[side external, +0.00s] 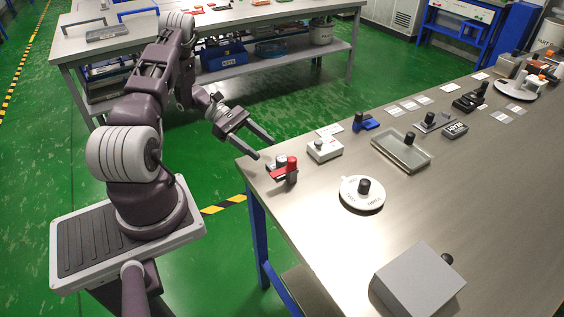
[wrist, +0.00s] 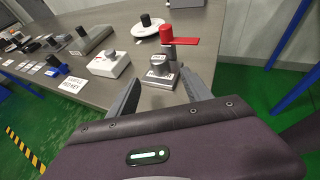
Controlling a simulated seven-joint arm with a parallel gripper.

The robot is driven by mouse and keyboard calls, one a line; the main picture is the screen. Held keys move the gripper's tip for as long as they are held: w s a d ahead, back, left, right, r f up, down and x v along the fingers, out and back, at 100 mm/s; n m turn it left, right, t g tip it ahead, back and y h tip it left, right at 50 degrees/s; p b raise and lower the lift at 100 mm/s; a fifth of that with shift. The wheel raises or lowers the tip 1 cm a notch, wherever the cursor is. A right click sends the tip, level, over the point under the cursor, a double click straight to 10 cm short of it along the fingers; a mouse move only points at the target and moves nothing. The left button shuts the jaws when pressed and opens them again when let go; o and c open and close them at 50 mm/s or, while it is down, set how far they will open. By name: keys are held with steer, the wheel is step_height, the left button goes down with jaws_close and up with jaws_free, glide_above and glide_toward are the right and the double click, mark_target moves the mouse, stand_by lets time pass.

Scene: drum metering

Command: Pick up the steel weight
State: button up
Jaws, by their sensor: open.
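A short grey metal cylinder (wrist: 158,64), which looks like the steel weight, stands upright on a small grey labelled base (wrist: 160,80) near the table's corner. In the side external view, the grey piece (side external: 281,160) shows small and partly hidden beside a red-handled part. A red lever (wrist: 180,41) on a post stands right behind the cylinder in the wrist view. My gripper (side external: 265,149) is open and empty at the table's near-left corner. In the wrist view, my gripper's fingertips (wrist: 161,76) point toward the cylinder, one either side of its line, apart from it.
A white box with a grey knob (side external: 324,149) and a round white dial with a black knob (side external: 362,193) stand close by. A grey box (side external: 418,280) is at the near edge. Several cards and fixtures lie farther along. Bare tabletop (side external: 310,215) lies in front.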

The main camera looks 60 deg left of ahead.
mark_target(277, 157)
steer(key=x, duration=0.6)
steer(key=shift+w+d+r, duration=0.15)
steer(key=shift+d, duration=0.3)
jaws_close()
